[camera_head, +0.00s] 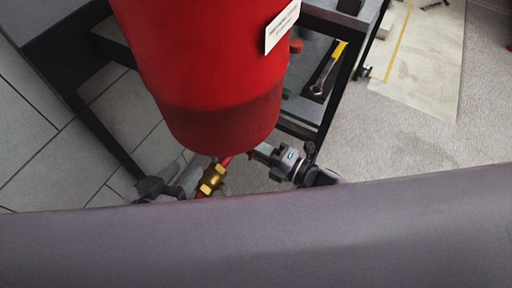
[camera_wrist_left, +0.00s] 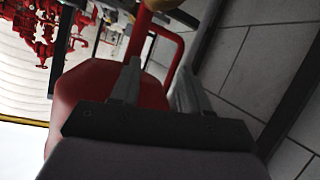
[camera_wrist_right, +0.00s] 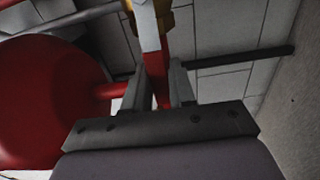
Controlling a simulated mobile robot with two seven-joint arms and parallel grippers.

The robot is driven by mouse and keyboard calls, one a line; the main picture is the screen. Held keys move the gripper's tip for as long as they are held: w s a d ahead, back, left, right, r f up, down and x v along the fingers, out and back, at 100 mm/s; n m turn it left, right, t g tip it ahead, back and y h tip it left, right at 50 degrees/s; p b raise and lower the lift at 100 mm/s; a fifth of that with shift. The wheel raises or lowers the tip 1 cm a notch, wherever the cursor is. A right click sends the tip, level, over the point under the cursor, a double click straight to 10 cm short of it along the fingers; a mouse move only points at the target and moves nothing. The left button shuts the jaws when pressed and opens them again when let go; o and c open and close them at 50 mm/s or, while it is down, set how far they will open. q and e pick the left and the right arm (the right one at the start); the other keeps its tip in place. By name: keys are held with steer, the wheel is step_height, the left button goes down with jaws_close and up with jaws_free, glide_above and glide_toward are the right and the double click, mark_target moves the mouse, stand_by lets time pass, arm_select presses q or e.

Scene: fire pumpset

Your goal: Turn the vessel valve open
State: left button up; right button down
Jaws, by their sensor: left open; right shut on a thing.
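The red vessel (camera_head: 215,75) fills the upper middle of the head view. It also shows at left in the right wrist view (camera_wrist_right: 45,100) and the left wrist view (camera_wrist_left: 85,85). Below it is the brass valve (camera_head: 212,180), with a red bar (camera_head: 225,161), apparently its handle, beside it. My right gripper (camera_wrist_right: 162,85) is shut on this red bar (camera_wrist_right: 160,62), just below the brass part (camera_wrist_right: 153,5). My left gripper (camera_wrist_left: 158,70) is open near the red pipework (camera_wrist_left: 140,40), left of the valve in the head view (camera_head: 185,178). My grey arm hides the area below.
A dark metal frame (camera_head: 345,75) stands behind the vessel. Its shelf holds a yellow-handled wrench (camera_head: 328,68). Grey tiles (camera_head: 35,165) lie at left and open carpet (camera_head: 415,145) at right. Dark frame bars (camera_wrist_right: 240,57) cross close to the right gripper.

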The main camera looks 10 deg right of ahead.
steer(key=c, duration=1)
jaws_free()
arm_select(q)
steer(key=shift+s+a+r+y+p, duration=0.1)
steer(key=shift+s+a+y+p, duration=0.2)
steer(key=shift+a+y+p, duration=0.35)
arm_select(e)
steer(key=shift+v, duration=3.7)
arm_select(q)
steer(key=shift+a, duration=0.1)
steer(key=shift+h, duration=0.25)
